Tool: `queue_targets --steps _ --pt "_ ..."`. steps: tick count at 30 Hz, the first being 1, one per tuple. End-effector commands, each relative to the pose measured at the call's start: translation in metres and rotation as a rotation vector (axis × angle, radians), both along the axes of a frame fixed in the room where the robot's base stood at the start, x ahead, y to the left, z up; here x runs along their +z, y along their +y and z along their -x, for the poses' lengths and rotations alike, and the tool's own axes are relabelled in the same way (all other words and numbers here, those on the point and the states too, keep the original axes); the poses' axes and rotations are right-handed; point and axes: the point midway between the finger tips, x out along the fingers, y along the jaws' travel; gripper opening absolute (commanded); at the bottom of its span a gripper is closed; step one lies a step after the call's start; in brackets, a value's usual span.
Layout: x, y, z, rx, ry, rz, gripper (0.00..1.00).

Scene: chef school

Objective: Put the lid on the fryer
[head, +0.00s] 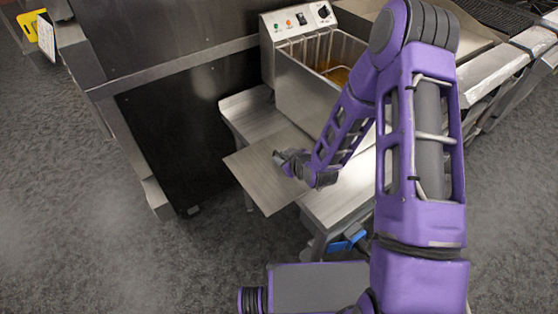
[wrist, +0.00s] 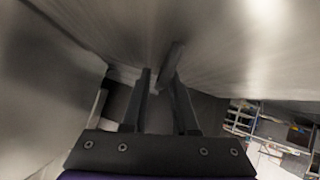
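The fryer (head: 306,92) stands on the metal table with its top open. A wire basket (head: 322,52) and brown oil show inside. The lid, a flat square metal sheet (head: 258,184), is in front of the fryer and juts well past the table's front edge. My gripper (head: 286,160) is at the lid's upper side. In the wrist view my gripper's two fingers (wrist: 162,82) stand on either side of the lid's grey handle (wrist: 169,62) and appear shut on it. The exact finger contact is hard to see. The lid's underlying surface fills much of that view.
The metal table (head: 250,116) is bare to the left of the fryer and in front of it. A control panel (head: 298,22) rises behind the fryer. More counters (head: 500,62) lie to the right.

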Motion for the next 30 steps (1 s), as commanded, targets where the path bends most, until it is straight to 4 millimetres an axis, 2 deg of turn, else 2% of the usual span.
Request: queue_targets --steps 7,12,30 --pt "-0.0005 -0.0002 0.0004 0.0 0.001 0.001 0.27" --pt "-0.0004 -0.0001 0.0004 0.0 0.001 0.001 0.0" --pt "-0.0004 0.0001 0.0004 0.001 0.001 0.0 0.0"
